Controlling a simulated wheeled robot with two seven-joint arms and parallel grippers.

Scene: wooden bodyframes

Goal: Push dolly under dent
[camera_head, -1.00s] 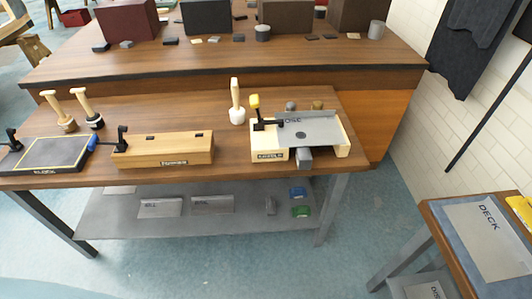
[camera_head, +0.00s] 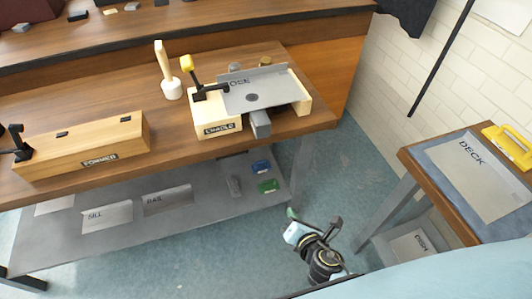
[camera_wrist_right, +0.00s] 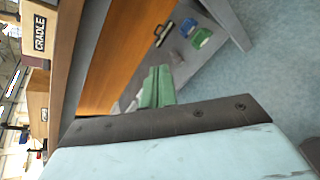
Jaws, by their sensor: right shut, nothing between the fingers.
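The grey sheet panel (camera_head: 262,88) rests on the light wooden cradle (camera_head: 220,130) at the right end of the bench. A dark round spot on the panel (camera_head: 251,97), which looks like the dent, is near its middle. A grey block (camera_head: 260,125), likely the dolly, sticks out from the cradle's front gap, below the panel's front edge. My right gripper (camera_head: 291,212) is shut and empty, low in front of the bench, apart from the block and cradle. Its green fingertips show in the right wrist view (camera_wrist_right: 156,87). My left gripper is out of view.
A black clamp with a yellow knob (camera_head: 187,62) stands at the cradle's left. A pale mallet (camera_head: 171,90) is behind it, the wooden former (camera_head: 85,150) farther left. The lower shelf (camera_head: 215,215) holds blue and green blocks.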

